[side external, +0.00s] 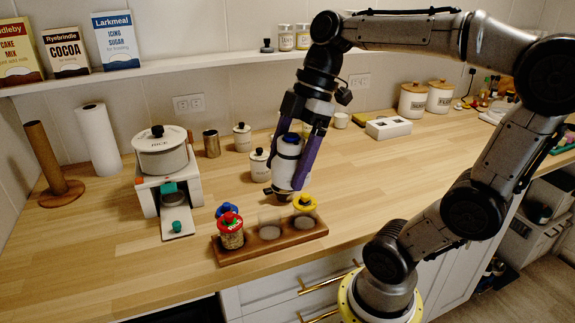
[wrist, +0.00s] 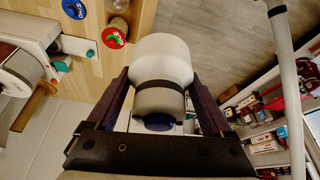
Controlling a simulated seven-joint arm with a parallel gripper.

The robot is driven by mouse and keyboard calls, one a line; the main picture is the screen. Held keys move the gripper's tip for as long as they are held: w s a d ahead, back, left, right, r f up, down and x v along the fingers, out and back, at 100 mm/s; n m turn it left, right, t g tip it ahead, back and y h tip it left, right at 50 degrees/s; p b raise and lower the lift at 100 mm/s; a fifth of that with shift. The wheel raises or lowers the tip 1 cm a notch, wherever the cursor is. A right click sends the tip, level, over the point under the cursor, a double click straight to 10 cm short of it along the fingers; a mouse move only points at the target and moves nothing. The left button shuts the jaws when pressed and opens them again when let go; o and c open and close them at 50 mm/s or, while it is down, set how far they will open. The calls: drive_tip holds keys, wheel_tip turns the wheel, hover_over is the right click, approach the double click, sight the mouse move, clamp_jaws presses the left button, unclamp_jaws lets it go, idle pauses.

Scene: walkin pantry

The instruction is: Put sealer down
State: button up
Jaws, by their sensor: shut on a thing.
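The sealer (side external: 286,158) is a white, rounded cylinder with a dark band and a dark lower end. My gripper (side external: 287,172) is shut on it, with one purple finger on each side, and holds it roughly upright over the wooden counter (side external: 350,185), behind the jar tray. I cannot tell whether its lower end touches the counter. In the wrist view the sealer (wrist: 160,62) fills the space between the two purple fingers of my gripper (wrist: 162,82), with a blue part at its near end.
A wooden tray (side external: 270,247) with several jars, with red, blue and yellow lids, stands in front. A white press-like stand with a RICE canister (side external: 160,155) is at left. White canisters (side external: 260,165) stand close behind the sealer.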

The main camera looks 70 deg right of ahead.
drive_tip(key=w+d+n, duration=0.1)
drive_tip(key=w+d, duration=0.2)
drive_tip(key=w, duration=0.2)
drive_tip(key=m, duration=0.1)
hover_over(220, 190)
drive_tip(key=s, duration=0.2)
drive_tip(key=f, duration=1.2)
drive_tip(key=d+f, duration=0.1)
drive_tip(key=f, duration=0.5)
drive_tip(key=shift+w, duration=0.15)
drive_tip(key=shift+w+d+f, duration=0.1)
drive_tip(key=shift+w+f, duration=0.4)
drive_tip(key=shift+f, duration=1.65)
drive_tip(key=shift+f, duration=0.1)
